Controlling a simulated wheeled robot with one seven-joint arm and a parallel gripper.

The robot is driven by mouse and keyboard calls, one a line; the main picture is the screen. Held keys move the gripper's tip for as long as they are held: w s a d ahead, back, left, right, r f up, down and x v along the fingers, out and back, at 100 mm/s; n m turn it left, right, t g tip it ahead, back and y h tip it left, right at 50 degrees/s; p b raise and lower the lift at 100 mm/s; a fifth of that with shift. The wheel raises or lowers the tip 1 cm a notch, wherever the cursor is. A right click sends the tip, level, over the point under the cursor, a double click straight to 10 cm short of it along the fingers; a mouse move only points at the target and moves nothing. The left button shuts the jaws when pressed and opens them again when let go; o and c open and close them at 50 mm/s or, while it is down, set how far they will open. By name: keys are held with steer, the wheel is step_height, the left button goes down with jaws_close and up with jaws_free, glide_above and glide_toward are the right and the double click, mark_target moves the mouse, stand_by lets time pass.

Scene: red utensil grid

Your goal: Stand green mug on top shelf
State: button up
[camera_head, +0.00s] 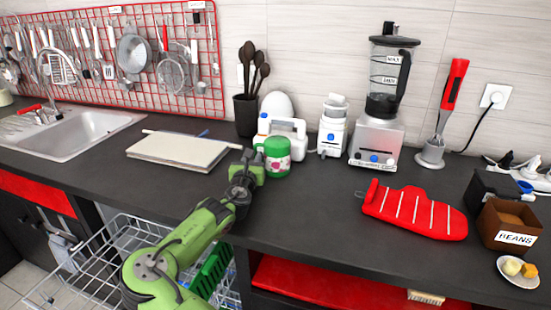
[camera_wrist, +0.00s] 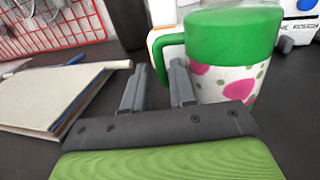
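The green mug (camera_head: 273,157) stands upright on the dark counter, with a white band of pink and green spots. In the wrist view the mug (camera_wrist: 228,45) is close on the right, its green handle (camera_wrist: 161,52) pointing left. My gripper (camera_wrist: 157,75) is open, with a gap between its two fingers. The handle shows just beyond the fingertips, and the right finger overlaps part of the handle and mug edge. Whether they touch, I cannot tell. In the head view my gripper (camera_head: 245,160) is just left of the mug. I cannot make out a top shelf.
A cutting board or book stack (camera_head: 180,151) lies left of my gripper. A red oven mitt (camera_head: 415,212) lies right. A wire rack (camera_head: 130,245) is below the counter. Counter between mug and mitt is clear.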

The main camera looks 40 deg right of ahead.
steer(key=shift+x, duration=0.9)
jaws_close()
